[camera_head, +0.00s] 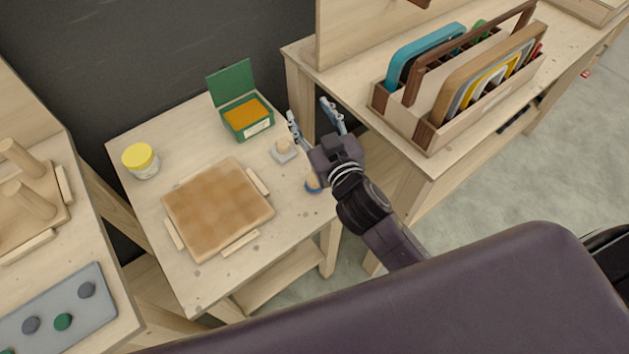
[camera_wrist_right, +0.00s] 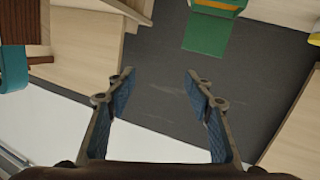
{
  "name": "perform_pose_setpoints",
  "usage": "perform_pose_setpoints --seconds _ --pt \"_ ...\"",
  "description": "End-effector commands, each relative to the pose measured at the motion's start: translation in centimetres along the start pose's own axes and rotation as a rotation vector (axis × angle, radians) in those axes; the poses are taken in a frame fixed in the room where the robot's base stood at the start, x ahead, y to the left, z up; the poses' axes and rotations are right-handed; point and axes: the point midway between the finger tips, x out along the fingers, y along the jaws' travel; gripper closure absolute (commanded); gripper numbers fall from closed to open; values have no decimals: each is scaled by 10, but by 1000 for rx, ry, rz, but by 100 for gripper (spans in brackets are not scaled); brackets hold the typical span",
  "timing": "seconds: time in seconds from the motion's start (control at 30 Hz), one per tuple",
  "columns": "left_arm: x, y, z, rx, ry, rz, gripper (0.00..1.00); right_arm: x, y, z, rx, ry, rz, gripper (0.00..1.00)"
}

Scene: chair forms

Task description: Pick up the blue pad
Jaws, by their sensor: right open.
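A small pad with a blue base (camera_head: 314,187) and a pale wooden knob stands on the low wooden table (camera_head: 190,292), near its right edge. My right arm partly covers it. My right gripper (camera_head: 308,110) is open and empty above the table's right edge, beyond the blue pad in the head view. Its spread fingers (camera_wrist_right: 159,75) also show in the right wrist view, with nothing between them. The blue pad is not visible in that view. My left gripper is out of view.
A similar pale grey pad (camera_head: 285,155) stands beside the blue one. A brown square board (camera_head: 218,208), a green open box (camera_head: 236,121) and a yellow-lidded jar (camera_head: 141,161) share the table. A higher bench with a rack (camera_head: 403,118) rises at the right.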

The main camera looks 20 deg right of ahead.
Motion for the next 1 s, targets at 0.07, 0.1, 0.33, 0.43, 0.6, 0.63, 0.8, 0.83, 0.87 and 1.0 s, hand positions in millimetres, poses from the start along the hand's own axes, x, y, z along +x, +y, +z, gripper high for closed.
perform_pose_setpoints --seconds 0.07,0.1,0.33,0.43,0.6,0.63,0.8,0.83,0.87,1.0 --pt "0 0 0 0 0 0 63 12 -28 -65 -36 217 -88 52" --pt "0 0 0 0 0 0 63 12 -46 -92 -55 315 -146 52" --pt "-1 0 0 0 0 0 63 -32 -172 -178 -256 707 -617 52" --pt "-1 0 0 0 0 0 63 -58 -223 -167 -394 755 -866 52" --pt "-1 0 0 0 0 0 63 -85 -268 -93 -689 624 -1267 52" --pt "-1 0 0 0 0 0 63 -86 -269 -75 -745 571 -1328 52" --pt "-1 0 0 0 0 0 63 -72 -221 26 -1069 122 -1546 52" --pt "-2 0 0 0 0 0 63 -66 -205 41 -1120 23 -1558 52" --pt "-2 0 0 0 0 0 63 -61 -188 53 -1165 -76 -1561 52" --pt "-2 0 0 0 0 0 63 -40 -103 87 -1314 -497 -1494 52"
